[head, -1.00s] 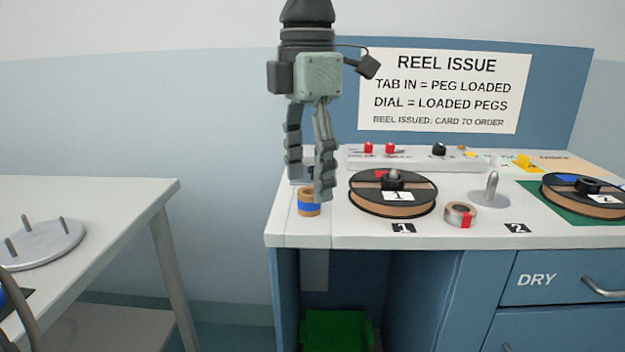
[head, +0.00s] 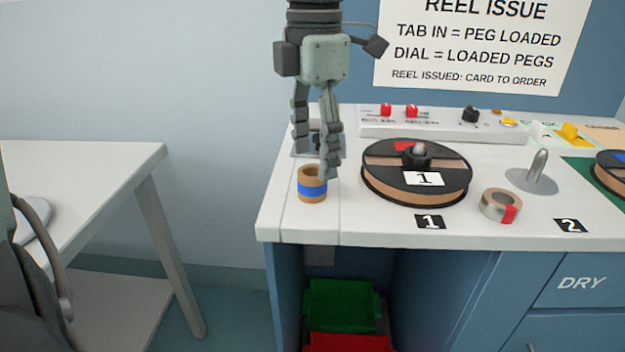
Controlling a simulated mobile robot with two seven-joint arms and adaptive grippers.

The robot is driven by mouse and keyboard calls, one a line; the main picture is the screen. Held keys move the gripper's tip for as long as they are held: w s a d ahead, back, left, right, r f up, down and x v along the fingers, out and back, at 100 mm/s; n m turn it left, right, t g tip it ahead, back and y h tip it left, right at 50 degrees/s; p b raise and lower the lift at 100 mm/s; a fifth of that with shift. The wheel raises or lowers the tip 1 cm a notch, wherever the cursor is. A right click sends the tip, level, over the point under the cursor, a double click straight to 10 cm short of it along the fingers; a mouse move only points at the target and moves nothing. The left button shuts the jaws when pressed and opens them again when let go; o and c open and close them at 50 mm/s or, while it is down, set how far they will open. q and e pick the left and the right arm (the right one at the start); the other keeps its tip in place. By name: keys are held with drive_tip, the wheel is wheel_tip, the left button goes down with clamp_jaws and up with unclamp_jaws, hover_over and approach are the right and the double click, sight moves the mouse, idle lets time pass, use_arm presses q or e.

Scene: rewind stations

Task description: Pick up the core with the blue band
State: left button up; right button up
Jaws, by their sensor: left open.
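The core with the blue band (head: 311,189) is a short tan tube standing upright near the front left corner of the white bench top. My left gripper (head: 315,164) points down from above with its two fingers apart and nothing between them. Its right fingertip overlaps the core's upper right rim in the picture. Its left fingertip appears above and behind the core. I cannot tell whether either finger touches it. My right gripper is not in view.
A control box (head: 440,124) stands behind. A green bin (head: 338,303) and a red bin (head: 350,342) are under the bench. A side table (head: 90,165) stands left.

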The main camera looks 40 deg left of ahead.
sight(311, 189)
use_arm(q)
drive_tip(key=shift+f, duration=1.3)
drive_tip(key=c, duration=1)
